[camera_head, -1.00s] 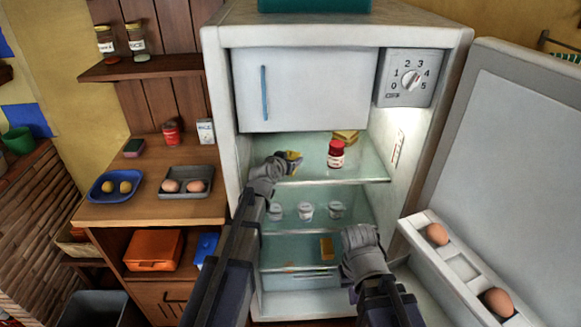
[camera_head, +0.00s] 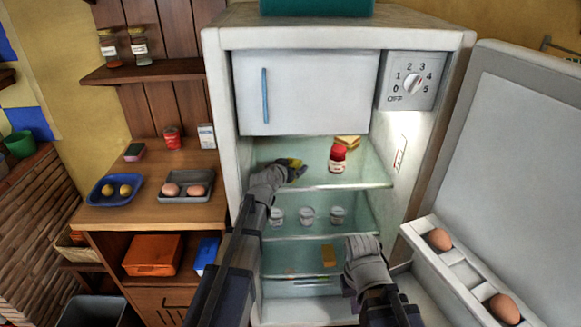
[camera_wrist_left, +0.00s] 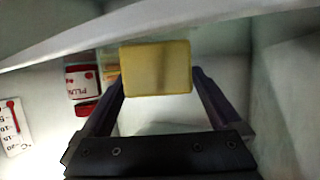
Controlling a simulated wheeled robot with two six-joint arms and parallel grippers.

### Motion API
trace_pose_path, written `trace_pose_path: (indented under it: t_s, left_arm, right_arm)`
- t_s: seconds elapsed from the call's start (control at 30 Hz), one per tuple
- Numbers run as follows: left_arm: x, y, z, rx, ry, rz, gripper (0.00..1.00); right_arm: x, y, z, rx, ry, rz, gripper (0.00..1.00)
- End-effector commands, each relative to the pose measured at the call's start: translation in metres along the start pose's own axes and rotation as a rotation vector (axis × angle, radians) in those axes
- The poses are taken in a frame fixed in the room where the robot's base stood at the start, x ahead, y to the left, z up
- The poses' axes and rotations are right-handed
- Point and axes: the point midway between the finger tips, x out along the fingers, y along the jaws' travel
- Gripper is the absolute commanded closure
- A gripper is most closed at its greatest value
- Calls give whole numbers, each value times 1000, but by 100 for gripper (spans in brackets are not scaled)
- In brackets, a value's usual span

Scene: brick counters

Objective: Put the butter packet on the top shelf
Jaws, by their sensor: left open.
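The butter packet, a plain yellow block (camera_head: 295,162), is on the fridge's top glass shelf (camera_head: 350,180), at its left part. In the left wrist view the butter packet (camera_wrist_left: 156,68) lies between the fingertips, with its ends close to them. My left gripper (camera_head: 298,173) reaches over the top shelf and is open around the packet; the wrist view shows its two spread fingers (camera_wrist_left: 160,85). My right gripper (camera_head: 362,262) is in front of the lower shelves; its fingers are not clear.
A red-capped jar (camera_head: 337,158) and a sandwich-like item (camera_head: 347,142) stand right of the packet. Several white cups (camera_head: 307,216) are on the middle shelf, an orange-yellow block (camera_head: 328,256) is lower. The open fridge door (camera_head: 510,170) holds eggs at right.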

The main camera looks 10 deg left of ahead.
Motion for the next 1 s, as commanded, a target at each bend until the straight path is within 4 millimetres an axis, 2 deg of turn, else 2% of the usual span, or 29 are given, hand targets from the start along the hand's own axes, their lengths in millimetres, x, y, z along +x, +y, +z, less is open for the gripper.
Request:
trace_pose_path:
  t_s: [0.1,0.17,0.4,0.6,0.8,1.0]
  left_arm:
    - [-2,0,-5,0,0,0,2]
    - [-12,0,-4,0,0,-1,2]
    - [-64,1,-5,0,0,-1,2]
    - [-99,0,-4,0,1,-1,2]
    - [-118,0,-3,0,0,-1,2]
    - [-122,0,-3,0,0,0,2]
  right_arm:
    - [-6,1,0,0,0,0,100]
    - [-8,1,0,0,0,0,100]
    - [-29,3,2,0,0,0,100]
    - [-42,4,2,1,0,0,100]
    - [-48,5,3,1,0,0,100]
    - [-49,5,3,1,0,0,100]
